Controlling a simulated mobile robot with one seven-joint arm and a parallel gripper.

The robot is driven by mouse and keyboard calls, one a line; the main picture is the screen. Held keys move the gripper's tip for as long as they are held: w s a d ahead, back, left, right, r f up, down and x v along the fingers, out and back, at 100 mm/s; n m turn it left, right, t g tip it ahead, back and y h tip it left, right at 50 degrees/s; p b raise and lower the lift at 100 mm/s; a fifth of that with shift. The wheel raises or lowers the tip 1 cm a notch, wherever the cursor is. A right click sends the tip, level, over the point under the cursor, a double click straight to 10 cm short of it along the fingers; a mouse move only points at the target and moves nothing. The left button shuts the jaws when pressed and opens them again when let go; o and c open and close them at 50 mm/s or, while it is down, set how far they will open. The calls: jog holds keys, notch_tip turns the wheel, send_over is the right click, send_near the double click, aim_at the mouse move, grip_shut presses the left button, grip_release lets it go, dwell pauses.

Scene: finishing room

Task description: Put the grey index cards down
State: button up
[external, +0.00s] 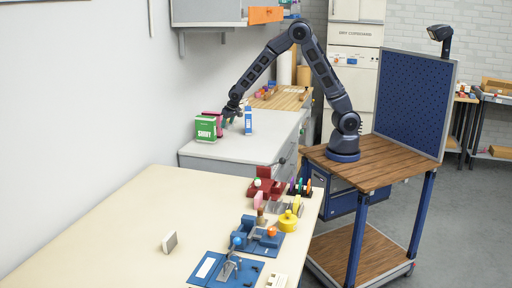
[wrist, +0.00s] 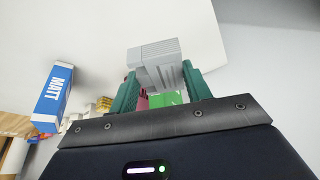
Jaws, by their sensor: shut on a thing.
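The grey index cards (wrist: 156,58) show in the wrist view as a ridged light-grey stack between the two green fingers. My gripper (wrist: 157,82) is shut on them. In the external view my gripper (external: 230,114) is over the far grey-white counter (external: 238,151), beside the boxes there. The cards cannot be made out in that view. Whether they touch the counter is not clear.
A green box (external: 206,129) marked SHINY and a pink box (external: 216,117) stand left of my gripper. A blue-and-white MATT box (external: 248,121) stands to its right. The counter's front part is clear. The cream table (external: 110,235) holds several small items.

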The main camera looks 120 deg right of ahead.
aim_at(227, 150)
notch_tip(227, 150, down, 14)
jog(key=shift+f, duration=0.1)
dwell(0.5)
jog(key=shift+f, duration=0.1)
jog(key=o, duration=1)
jog(key=shift+c, duration=0.2)
jog(key=v, duration=1.2)
jog(key=s+a+r+n+t+y, duration=0.1)
jog(key=s+a+r+n+y, duration=0.15)
jog(key=a+r, duration=0.85)
jog(key=s+a+r+n+t+y, duration=0.1)
jog(key=s+a+r+n, duration=0.15)
jog(key=a+r, duration=0.8)
jog(key=s+a+r+n, duration=0.3)
jog(key=s+a+n, duration=0.1)
jog(key=s+a, duration=0.5)
jog(key=s+a+r+n, duration=0.3)
jog(key=s+a+n, duration=0.1)
jog(key=s+a, duration=0.6)
jog(key=shift+s+a+r+t+y, duration=0.2)
jog(key=shift+a+t+y, duration=0.2)
jog(key=shift+a, duration=0.15)
